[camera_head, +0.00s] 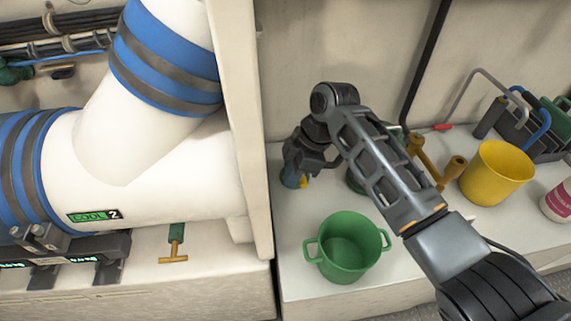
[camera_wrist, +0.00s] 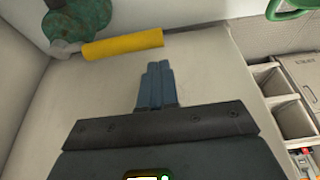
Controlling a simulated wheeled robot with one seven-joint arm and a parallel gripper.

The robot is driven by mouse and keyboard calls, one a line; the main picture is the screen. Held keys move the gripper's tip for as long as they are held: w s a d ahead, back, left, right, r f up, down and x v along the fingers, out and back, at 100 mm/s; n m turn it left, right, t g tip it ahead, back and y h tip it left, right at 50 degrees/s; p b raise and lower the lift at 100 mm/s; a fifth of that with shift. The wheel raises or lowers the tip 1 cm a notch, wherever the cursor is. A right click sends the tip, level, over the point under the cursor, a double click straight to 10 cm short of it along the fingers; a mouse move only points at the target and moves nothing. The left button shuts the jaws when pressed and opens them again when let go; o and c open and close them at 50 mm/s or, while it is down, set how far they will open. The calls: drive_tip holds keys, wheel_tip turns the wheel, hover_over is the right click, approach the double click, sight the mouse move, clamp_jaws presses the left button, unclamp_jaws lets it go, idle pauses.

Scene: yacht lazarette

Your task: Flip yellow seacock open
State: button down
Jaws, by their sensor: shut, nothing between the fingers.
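The yellow seacock handle (camera_wrist: 122,45) shows in the wrist view as a straight bar, its left end at a grey joint beside the green valve body (camera_wrist: 82,18). My gripper (camera_wrist: 155,68) has its blue fingers shut together and empty, with the tips just below the handle's right part in the picture. I cannot tell whether they touch it. In the head view my gripper (camera_head: 292,180) points down at the left of the white counter, near the panel edge. A small yellow bit (camera_head: 304,182) shows beside the fingers. My arm hides most of the green body (camera_head: 355,180).
A green two-handled pot (camera_head: 347,250) stands in front of my gripper on the counter (camera_head: 300,285). A yellow cup (camera_head: 496,172) and brown-yellow fittings (camera_head: 430,160) stand to the right. An upright panel (camera_head: 240,120) and big white pipe (camera_head: 150,165) bound the left.

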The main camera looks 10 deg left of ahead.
sight(304, 181)
drive_tip(key=shift+w+d+f, duration=0.15)
drive_tip(key=shift+d+f, duration=0.05)
drive_tip(key=shift+d, duration=0.45)
drive_tip(key=shift+d, duration=0.1)
drive_tip(key=shift+w+d, duration=0.15)
drive_tip(key=shift+d, duration=0.4)
drive_tip(key=shift+w+d, duration=0.15)
drive_tip(key=shift+d, duration=0.35)
drive_tip(key=w+d+b, duration=0.4)
drive_tip(key=w+d, duration=0.1)
drive_tip(key=d, duration=0.1)
drive_tip(key=shift+w, duration=0.15)
drive_tip(key=shift+a, duration=0.1)
